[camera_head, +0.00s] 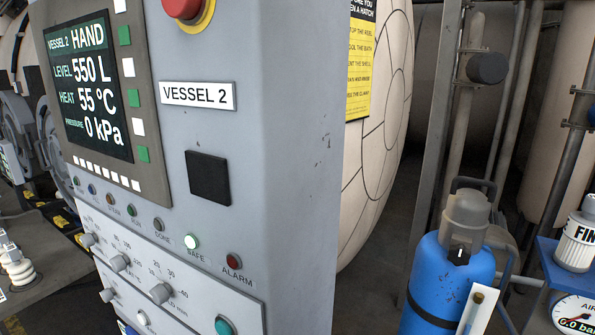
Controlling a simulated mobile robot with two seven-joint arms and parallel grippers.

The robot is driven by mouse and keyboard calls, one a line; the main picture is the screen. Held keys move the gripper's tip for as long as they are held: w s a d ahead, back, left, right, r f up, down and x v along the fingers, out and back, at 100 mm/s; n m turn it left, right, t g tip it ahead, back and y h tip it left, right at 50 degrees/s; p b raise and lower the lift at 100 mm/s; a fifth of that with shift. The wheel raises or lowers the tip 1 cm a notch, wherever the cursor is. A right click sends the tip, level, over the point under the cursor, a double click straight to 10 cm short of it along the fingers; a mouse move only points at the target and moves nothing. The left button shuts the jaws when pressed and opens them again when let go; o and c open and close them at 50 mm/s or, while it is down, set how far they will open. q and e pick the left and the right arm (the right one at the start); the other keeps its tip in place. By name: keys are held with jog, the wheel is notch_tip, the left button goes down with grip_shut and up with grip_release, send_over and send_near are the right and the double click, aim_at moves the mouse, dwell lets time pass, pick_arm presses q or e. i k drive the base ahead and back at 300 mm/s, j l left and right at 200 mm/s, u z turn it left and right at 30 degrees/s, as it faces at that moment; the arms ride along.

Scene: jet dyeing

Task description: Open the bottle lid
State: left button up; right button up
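A blue bottle-like cylinder (449,280) stands upright at the lower right. It has a grey top (466,212) with a dark handle loop, and a black band around its body. I cannot tell which of the two the task means. The grey top sits on the blue cylinder. Neither of my grippers is in view.
A grey control cabinet (280,130) labelled VESSEL 2 fills the left and middle, with a screen (88,88) and a red button (183,8). A pale round vessel (385,120) stands behind it. A blue stand (550,270) with a gauge (580,315) is at right. Pipes stand behind.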

aim_at(467, 209)
jog(key=l+z, duration=0.15)
jog(key=l, duration=0.8)
jog(key=l+z, duration=0.15)
jog(key=l, duration=0.8)
jog(key=i, duration=0.05)
